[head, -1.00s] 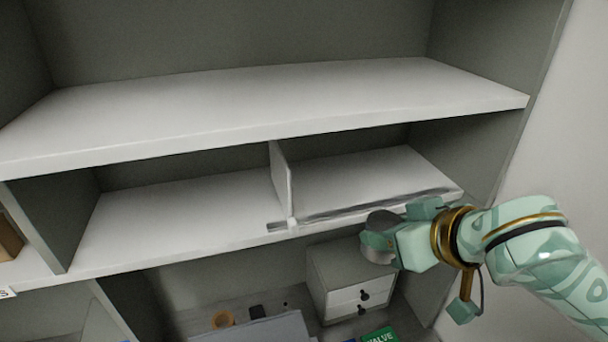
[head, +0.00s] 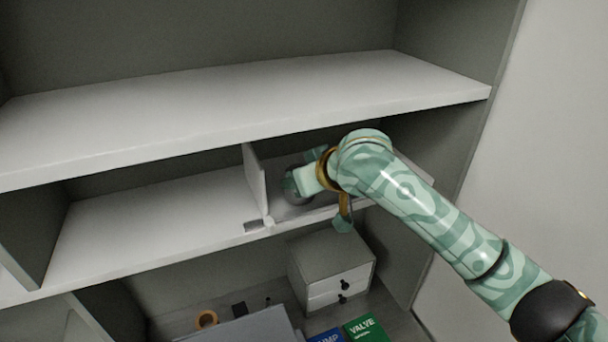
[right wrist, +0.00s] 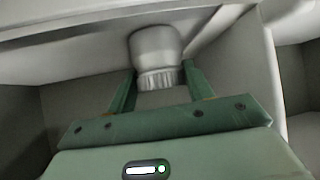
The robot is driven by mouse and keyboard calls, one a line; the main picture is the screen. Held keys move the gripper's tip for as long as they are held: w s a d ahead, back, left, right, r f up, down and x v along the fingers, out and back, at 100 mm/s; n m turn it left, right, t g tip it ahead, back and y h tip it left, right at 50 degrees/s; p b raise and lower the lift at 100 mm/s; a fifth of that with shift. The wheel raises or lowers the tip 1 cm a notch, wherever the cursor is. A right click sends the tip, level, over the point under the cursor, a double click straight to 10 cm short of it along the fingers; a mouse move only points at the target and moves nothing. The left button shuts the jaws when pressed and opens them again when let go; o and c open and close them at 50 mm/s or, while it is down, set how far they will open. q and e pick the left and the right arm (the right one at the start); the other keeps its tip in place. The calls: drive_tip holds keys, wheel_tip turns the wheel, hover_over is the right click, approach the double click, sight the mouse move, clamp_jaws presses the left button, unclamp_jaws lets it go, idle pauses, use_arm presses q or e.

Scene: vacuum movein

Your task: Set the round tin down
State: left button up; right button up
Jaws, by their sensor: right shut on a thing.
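The round tin (right wrist: 156,48), grey with a ribbed rim, is between the fingers of my right gripper (right wrist: 160,82) in the right wrist view. My right gripper is shut on it. In the head view the right gripper (head: 301,182) reaches into the right compartment of the middle shelf (head: 318,212), just right of the upright divider (head: 256,180). The tin (head: 294,196) shows there only as a dark grey patch, partly hidden by the gripper. I cannot tell whether it touches the shelf. My left gripper is out of view.
The upper shelf board (head: 240,100) lies above the arm. Below stand a small drawer cabinet (head: 331,268), a green box (head: 364,330), a blue box (head: 326,336) and a tape roll (head: 207,319). The left middle compartment (head: 160,218) is empty.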

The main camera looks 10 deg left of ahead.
drive_tip(key=shift+s+d+f, duration=0.1)
drive_tip(key=shift+d, duration=0.05)
drive_tip(key=o, duration=1.1)
drive_tip(key=v, duration=1.2)
